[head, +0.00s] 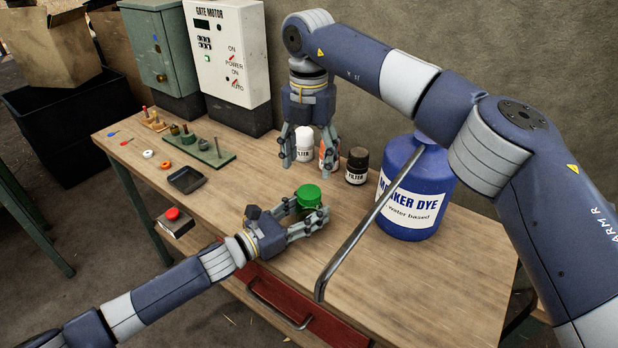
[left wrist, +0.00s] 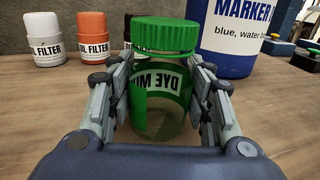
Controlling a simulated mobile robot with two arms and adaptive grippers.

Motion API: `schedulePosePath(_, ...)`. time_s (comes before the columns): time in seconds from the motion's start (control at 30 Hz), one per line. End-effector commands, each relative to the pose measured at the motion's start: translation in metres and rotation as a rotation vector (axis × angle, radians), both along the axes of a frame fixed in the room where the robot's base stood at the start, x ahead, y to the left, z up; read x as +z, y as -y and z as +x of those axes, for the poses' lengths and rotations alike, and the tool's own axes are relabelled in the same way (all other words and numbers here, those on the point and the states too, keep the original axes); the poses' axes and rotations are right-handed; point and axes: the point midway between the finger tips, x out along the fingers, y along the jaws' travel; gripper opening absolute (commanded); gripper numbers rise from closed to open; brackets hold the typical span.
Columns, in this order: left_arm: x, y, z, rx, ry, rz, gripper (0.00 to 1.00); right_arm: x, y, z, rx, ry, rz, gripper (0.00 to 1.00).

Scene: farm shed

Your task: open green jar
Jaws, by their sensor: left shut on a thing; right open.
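A jar with a green lid (head: 309,195) stands on the wooden table near its front edge. In the left wrist view the clear jar (left wrist: 160,112) has a green ribbed lid (left wrist: 163,36) seated on it and a green label. My left gripper (head: 305,221) is shut on the jar's body from the left, below the lid. Its fingers also show on both sides of the jar in the left wrist view (left wrist: 165,105). My right gripper (head: 308,163) is open, pointing down behind the jar, near the small filter bottles. It is apart from the lid.
White (head: 304,145), orange (head: 328,158) and black (head: 356,166) filter bottles stand behind the jar. A big blue marker dye container (head: 420,190) is to the right. A black tray (head: 187,180) and a peg board (head: 200,150) lie left. Free tabletop lies right of the jar.

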Motion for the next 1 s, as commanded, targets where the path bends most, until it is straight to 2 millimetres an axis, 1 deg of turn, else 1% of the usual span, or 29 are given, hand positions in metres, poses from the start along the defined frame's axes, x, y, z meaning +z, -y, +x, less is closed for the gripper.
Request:
schedulePosePath(0.6, -0.0005, -0.0003, -0.0001, 0.0, -0.001, 0.001, 0.0, -0.0004, -0.0001, -0.0001, -1.101, -0.001, 0.0, 0.59)
schedulePosePath(0.7, -0.0005, -0.0003, -0.0001, 0.0, -0.001, 0.001, 0.0, 0.0, 0.0, -0.0001, -1.238, -0.002, 0.001, 0.59)
schedulePosePath(0.8, -0.0005, -0.0003, -0.0001, 0.0, -0.001, 0.001, 0.0, 0.0, 0.0004, 0.0001, -1.338, -0.001, 0.0, 0.59)
schedulePosePath(0.93, -0.0006, -0.0002, 0.0, 0.0, -0.001, 0.001, 0.0, -0.0008, 0.0005, 0.0001, -1.408, -0.001, 0.0, 0.59)
schedulePosePath(1.0, -0.0007, -0.0002, 0.0, 0.0, -0.001, 0.001, 0.0, -0.0042, 0.0005, 0.0, -1.424, -0.001, -0.001, 0.59)
